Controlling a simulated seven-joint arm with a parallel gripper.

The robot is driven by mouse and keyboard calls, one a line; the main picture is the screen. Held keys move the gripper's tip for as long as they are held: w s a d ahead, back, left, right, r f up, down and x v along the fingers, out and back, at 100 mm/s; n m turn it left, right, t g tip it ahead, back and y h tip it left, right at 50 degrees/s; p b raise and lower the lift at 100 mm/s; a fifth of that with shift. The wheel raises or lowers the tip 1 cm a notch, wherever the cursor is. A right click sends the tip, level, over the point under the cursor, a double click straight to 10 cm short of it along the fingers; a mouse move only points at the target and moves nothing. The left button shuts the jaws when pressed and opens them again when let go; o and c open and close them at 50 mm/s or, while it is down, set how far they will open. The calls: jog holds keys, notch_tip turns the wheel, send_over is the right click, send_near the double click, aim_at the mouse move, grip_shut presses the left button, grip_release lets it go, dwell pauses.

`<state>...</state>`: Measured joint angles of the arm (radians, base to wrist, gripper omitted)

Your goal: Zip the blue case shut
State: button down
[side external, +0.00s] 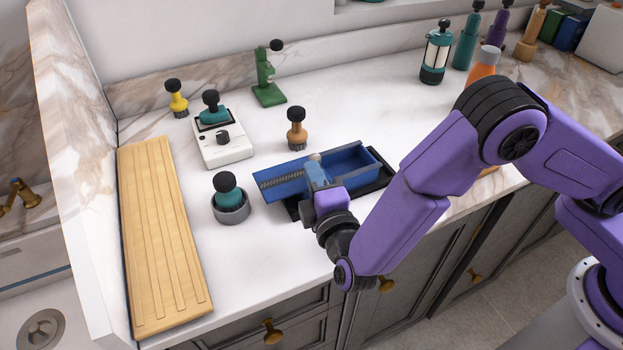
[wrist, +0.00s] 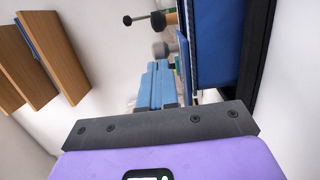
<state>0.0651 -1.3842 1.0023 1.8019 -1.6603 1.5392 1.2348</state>
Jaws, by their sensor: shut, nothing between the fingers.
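The blue case (side external: 352,158) lies on the worktop. Its right part shows an open hollow, and a zip track (side external: 283,184) runs along its left part. In the wrist view the case's blue side (wrist: 216,45) is at the right. My gripper (side external: 316,168) has light blue fingers, which are shut and empty, over the middle of the case. The fingers show in the wrist view (wrist: 157,82) too. A small pale knob (side external: 314,157) shows at the fingertips; whether they touch it I cannot tell. My gripper hides part of the case's middle and front edge.
A dark tray (side external: 292,208) lies under the case. Near it stand a brown-handled brush (side external: 297,130), a grey cup (side external: 232,211) with a teal knobbed tool and a white box (side external: 223,148). A wooden board (side external: 162,230) lies at the left. The worktop in front is clear.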

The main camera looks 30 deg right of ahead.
aim_at(369, 169)
jog(key=shift+d, duration=0.1)
jog(key=d, duration=1.1)
jog(key=shift+d, duration=0.3)
